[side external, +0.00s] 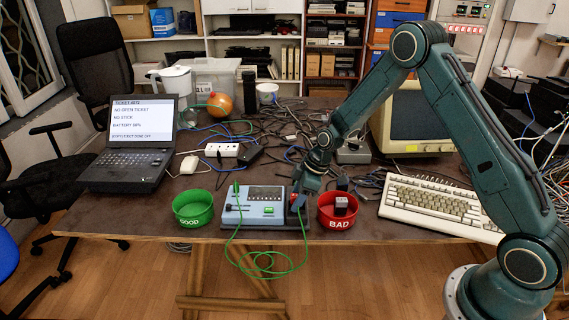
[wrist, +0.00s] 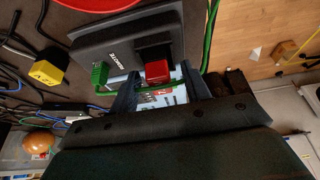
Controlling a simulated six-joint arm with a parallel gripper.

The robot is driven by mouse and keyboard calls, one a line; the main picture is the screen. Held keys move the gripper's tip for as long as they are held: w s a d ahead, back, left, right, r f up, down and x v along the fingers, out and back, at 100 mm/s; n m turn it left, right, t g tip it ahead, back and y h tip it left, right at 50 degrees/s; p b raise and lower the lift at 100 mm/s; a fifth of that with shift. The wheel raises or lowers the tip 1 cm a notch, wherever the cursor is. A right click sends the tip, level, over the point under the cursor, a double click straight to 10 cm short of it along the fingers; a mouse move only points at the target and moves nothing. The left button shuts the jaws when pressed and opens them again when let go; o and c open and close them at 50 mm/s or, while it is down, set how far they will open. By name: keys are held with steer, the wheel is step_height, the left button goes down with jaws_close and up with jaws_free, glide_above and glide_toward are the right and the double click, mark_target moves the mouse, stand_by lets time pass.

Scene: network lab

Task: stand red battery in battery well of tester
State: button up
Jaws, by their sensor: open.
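The tester (side external: 262,207) is a pale blue box on a dark base near the table's front edge; its dark end also shows in the wrist view (wrist: 110,45). The red battery (wrist: 157,71), red-ended with a dark body, stands at the tester's right end, and a bit of its red shows in the side view (side external: 302,202). My gripper (wrist: 157,90) is open, with one finger on each side of the red end. The side view shows my gripper (side external: 297,196) low over that end. The battery well is hidden, so I cannot tell how deep the battery sits.
A red BAD bowl (side external: 337,222) holding a dark battery (side external: 341,204) stands close on the right. A green GOOD bowl (side external: 193,219) stands on the left. A green cable (side external: 262,268) loops from the tester over the table edge. A keyboard (side external: 440,205) and tangled cables lie around.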

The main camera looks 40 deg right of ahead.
steer(key=v, duration=1.3)
steer(key=shift+r, duration=0.3)
steer(key=shift+s, duration=0.1)
steer(key=s+a+r+m+t+h, duration=0.15)
steer(key=s+a+r+m, duration=0.3)
steer(key=s+r, duration=0.9)
steer(key=s+r+m+h, duration=0.1)
steer(key=s+r+m, duration=0.1)
steer(key=s, duration=0.6)
steer(key=s+a+r+m, duration=0.1)
steer(key=s+m, duration=0.1)
steer(key=s, duration=0.5)
steer(key=shift+s+a+r+t+h, duration=0.25)
steer(key=shift+s+r+t+h, duration=0.1)
steer(key=shift+s+t, duration=0.1)
